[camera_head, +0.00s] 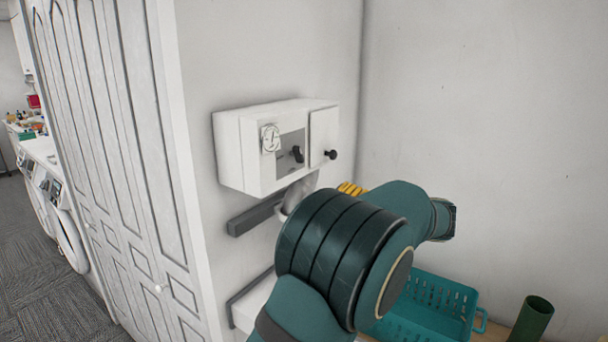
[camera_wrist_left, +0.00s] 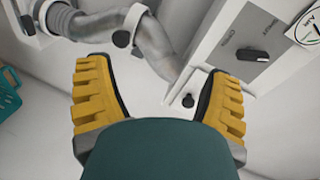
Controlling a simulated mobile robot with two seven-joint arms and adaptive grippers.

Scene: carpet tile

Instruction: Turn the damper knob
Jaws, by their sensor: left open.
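A bent grey pipe (camera_head: 301,190) comes out below a white wall box (camera_head: 230,150). In the left wrist view the pipe (camera_wrist_left: 152,45) carries a round dark knob (camera_wrist_left: 122,39), which looks like the damper knob; my arm hides it in the head view. The box has a dark panel with a black lever knob (camera_head: 297,154) and a door with a small black knob (camera_head: 331,154). My left gripper (camera_wrist_left: 160,75) is open and empty, its yellow fingers apart on either side of the pipe's view; one yellow finger shows in the head view (camera_head: 352,188). My right gripper is not seen.
A round dial (camera_head: 269,139) is on the box front. A grey rail (camera_head: 255,215) runs along the wall below. A teal basket (camera_head: 430,300) and a green cylinder (camera_head: 532,320) stand at lower right.

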